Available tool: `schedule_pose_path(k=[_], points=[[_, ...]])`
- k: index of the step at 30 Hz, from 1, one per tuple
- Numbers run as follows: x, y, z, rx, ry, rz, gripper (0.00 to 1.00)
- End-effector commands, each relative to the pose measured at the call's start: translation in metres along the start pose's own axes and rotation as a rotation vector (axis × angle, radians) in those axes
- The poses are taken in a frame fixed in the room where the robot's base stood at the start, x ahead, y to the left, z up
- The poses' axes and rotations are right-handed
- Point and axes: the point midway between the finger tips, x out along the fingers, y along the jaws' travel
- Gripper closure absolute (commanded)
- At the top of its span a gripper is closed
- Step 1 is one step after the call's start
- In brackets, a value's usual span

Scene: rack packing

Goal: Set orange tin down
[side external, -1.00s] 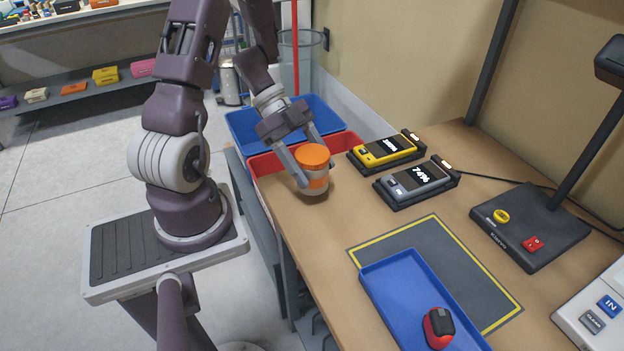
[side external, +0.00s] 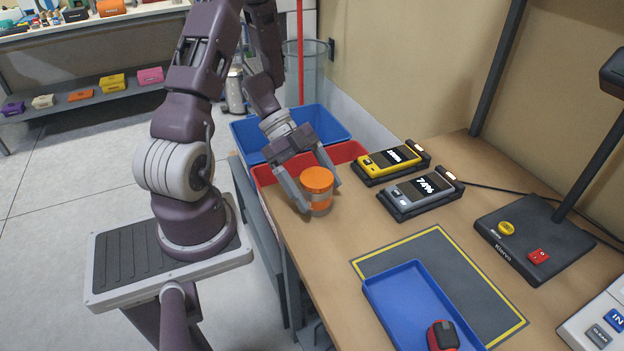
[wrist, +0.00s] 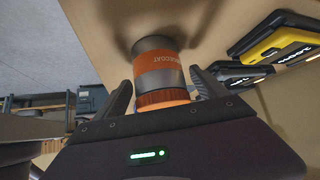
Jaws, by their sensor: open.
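The orange tin (side external: 317,192), with an orange lid and a grey lower band, stands upright on the wooden table near its left edge. My gripper (side external: 320,196) is open around the tin, one finger on each side. In the wrist view the tin (wrist: 160,75) sits between the spread fingers of my gripper (wrist: 160,82), with a gap visible on both sides. The grey end of the tin is against the tabletop there, with a shadow around it.
A red bin (side external: 264,176) and a blue bin (side external: 335,122) are behind the tin. Yellow (side external: 375,171) and grey (side external: 402,204) handheld devices sit in cradles to the right. A blue tray (side external: 390,300) rests on the dark mat (side external: 440,255). Bare tabletop lies in front of the tin.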

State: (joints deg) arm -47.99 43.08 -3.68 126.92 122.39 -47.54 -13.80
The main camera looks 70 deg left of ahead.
Motion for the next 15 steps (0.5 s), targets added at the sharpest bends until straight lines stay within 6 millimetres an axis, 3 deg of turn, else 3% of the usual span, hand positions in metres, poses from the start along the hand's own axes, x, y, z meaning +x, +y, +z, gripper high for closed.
schedule_pose_path(k=[9, 15], points=[[-0.078, -0.001, 0.001, 0.002, -0.005, -0.006, 0.18], [-0.113, -0.001, 0.001, 0.001, -0.002, -0.003, 0.18]])
